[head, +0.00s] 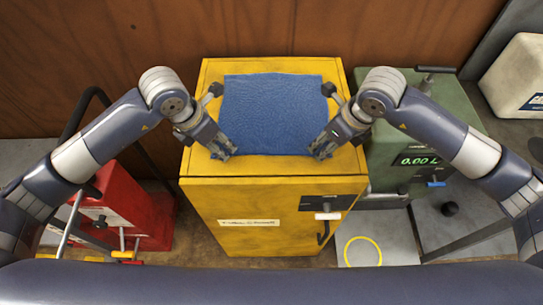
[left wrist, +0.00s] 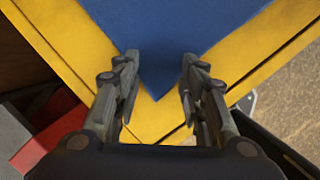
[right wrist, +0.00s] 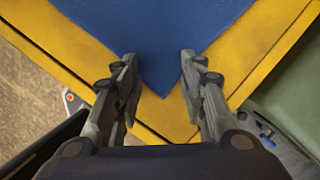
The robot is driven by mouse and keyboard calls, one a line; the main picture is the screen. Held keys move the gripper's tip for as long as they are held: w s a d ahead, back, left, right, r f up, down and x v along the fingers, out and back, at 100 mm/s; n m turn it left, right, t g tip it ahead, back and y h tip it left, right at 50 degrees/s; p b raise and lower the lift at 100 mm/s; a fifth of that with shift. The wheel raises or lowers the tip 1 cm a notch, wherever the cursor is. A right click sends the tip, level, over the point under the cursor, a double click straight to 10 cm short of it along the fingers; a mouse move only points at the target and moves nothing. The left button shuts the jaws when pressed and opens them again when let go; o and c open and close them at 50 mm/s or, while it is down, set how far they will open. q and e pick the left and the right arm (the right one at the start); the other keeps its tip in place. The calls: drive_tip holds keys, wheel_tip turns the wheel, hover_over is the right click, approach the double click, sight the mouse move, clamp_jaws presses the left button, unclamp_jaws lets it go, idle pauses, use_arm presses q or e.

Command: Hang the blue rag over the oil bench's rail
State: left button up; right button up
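The blue rag (head: 275,115) lies spread flat on top of a yellow cabinet (head: 240,215). My left gripper (head: 224,150) is at the rag's front left corner, and my right gripper (head: 321,150) is at its front right corner. In the left wrist view one rag corner (left wrist: 158,75) points in between the open fingers (left wrist: 157,95). In the right wrist view the other corner (right wrist: 165,70) lies between open fingers (right wrist: 160,95) too. Neither gripper is closed on the cloth. I cannot tell which part is the oil bench's rail.
A red unit (head: 130,205) with a black curved bar stands at left. A green machine (head: 425,130) with a lit display is at right. A yellow ring (head: 362,252) lies on a grey plate at front right. A wooden wall (head: 240,30) is behind.

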use_arm(q)
drive_tip(key=shift+w+f, duration=0.1)
drive_tip(key=shift+f, duration=0.1)
use_arm(e)
drive_tip(key=shift+w+f, duration=0.1)
drive_tip(key=shift+f, duration=0.1)
use_arm(q)
drive_tip(key=shift+r, duration=0.1)
drive_tip(key=shift+c, duration=0.4)
use_arm(e)
drive_tip(key=shift+c, duration=0.4)
use_arm(q)
drive_tip(key=c, duration=0.5)
use_arm(e)
drive_tip(key=c, duration=0.5)
use_arm(q)
clamp_jaws()
use_arm(e)
drive_tip(key=shift+f, duration=0.15)
clamp_jaws()
